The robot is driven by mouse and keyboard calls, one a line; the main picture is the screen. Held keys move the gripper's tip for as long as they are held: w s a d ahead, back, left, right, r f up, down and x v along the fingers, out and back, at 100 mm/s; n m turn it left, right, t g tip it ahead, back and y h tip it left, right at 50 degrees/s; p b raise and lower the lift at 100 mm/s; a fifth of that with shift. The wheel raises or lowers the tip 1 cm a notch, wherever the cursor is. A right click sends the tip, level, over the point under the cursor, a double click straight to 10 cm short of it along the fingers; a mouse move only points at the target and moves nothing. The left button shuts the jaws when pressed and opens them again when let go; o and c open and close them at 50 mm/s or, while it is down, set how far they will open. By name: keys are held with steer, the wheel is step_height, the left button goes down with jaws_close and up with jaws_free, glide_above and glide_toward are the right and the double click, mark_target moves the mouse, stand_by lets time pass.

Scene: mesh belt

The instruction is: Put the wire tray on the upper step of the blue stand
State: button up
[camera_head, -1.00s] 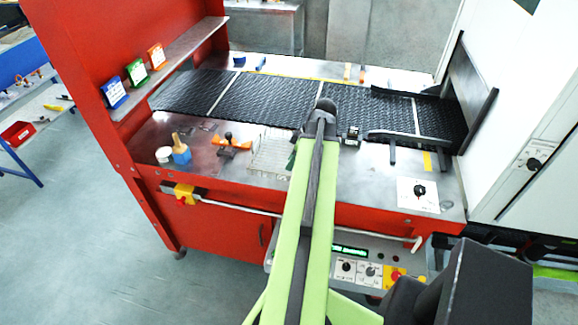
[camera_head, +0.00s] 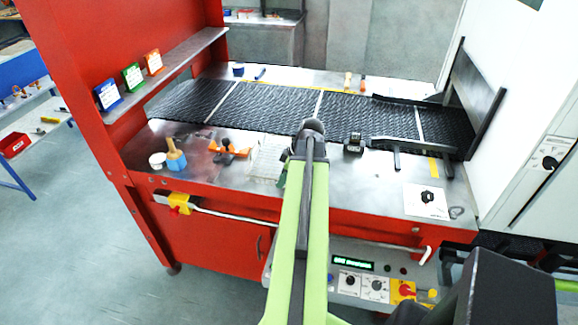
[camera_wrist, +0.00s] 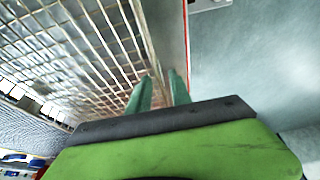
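The wire tray (camera_head: 267,160), a pale grid, is on the steel table near its front edge, partly hidden by my arm. It fills the left of the wrist view (camera_wrist: 75,45) as a large mesh. My gripper (camera_wrist: 161,82) shows there with two green fingers apart, close to the tray's wires and above the table edge. I see no part clearly clamped between them. In the head view, the gripper is mostly behind my arm. A blue-sided structure (camera_head: 22,62) with a pale lower surface is at far left, cut by the frame; I cannot tell whether it is the blue stand.
An orange-handled tool (camera_head: 229,152) and a blue pot with a brush (camera_head: 176,160) are left of the tray. A black mesh belt (camera_head: 275,103) runs behind. A small black device (camera_head: 353,143) is to the right. A white rail (camera_head: 235,210) crosses the red front.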

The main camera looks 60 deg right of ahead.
jaws_close()
stand_by(1.2)
